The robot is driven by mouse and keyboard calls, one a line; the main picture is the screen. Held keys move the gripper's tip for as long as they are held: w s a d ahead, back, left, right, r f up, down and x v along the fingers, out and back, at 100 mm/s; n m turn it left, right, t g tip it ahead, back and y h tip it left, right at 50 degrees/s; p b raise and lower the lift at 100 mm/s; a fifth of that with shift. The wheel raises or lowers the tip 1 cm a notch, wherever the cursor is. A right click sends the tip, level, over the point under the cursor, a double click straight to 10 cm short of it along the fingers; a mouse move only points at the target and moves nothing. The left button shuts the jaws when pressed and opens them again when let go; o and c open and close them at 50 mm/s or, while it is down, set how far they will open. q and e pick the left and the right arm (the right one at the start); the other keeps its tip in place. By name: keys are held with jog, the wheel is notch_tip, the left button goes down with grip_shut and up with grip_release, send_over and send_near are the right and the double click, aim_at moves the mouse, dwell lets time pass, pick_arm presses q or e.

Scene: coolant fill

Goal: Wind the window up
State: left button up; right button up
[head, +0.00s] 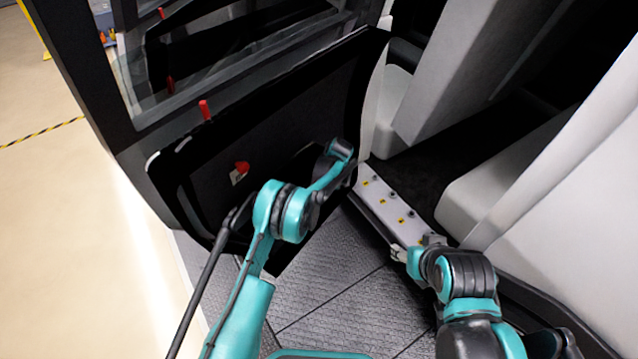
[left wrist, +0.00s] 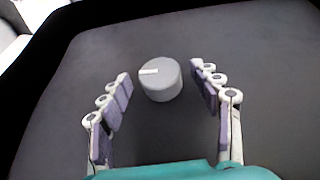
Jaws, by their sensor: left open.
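A grey round knob (left wrist: 161,80) with a white line pointing left sits on a dark panel in the left wrist view. My left gripper (left wrist: 161,72) is open, one finger on each side of the knob's near side, with gaps to both. In the head view my left arm's hand end is at the dark inner door panel (head: 280,125); the knob and fingertips are hidden there. The window glass (head: 185,90) shows above the panel in the door frame. My right gripper (head: 401,254) is near the white switch strip; its fingers are too small to read.
A red pin (head: 204,110) stands on the door's sill and a red handle (head: 241,169) is on the door panel. The white strip (head: 385,200) with yellow labels runs beside the seats (head: 560,160). The ribbed floor (head: 330,290) is open between door and strip.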

pick_arm(q)
jog(key=shift+w+a+f, duration=0.1)
jog(key=shift+f, duration=0.25)
jog(key=c, duration=1.2)
jog(key=shift+o, duration=0.2)
jog(key=t+h, duration=0.1)
jog(key=t, duration=0.2)
jog(key=shift+s+a+n+h, duration=0.2)
jog(key=shift+s+n+h, duration=0.1)
jog(key=shift+n+h, duration=0.1)
jog(key=shift+s+f+n+t+h, duration=0.15)
jog(key=shift+t+h, duration=0.2)
jog(key=shift+t, duration=0.35)
jog(key=shift+w+n+t+h, duration=0.15)
jog(key=shift+t+h, duration=0.2)
jog(key=shift+t, duration=0.35)
jog(key=shift+s, duration=0.1)
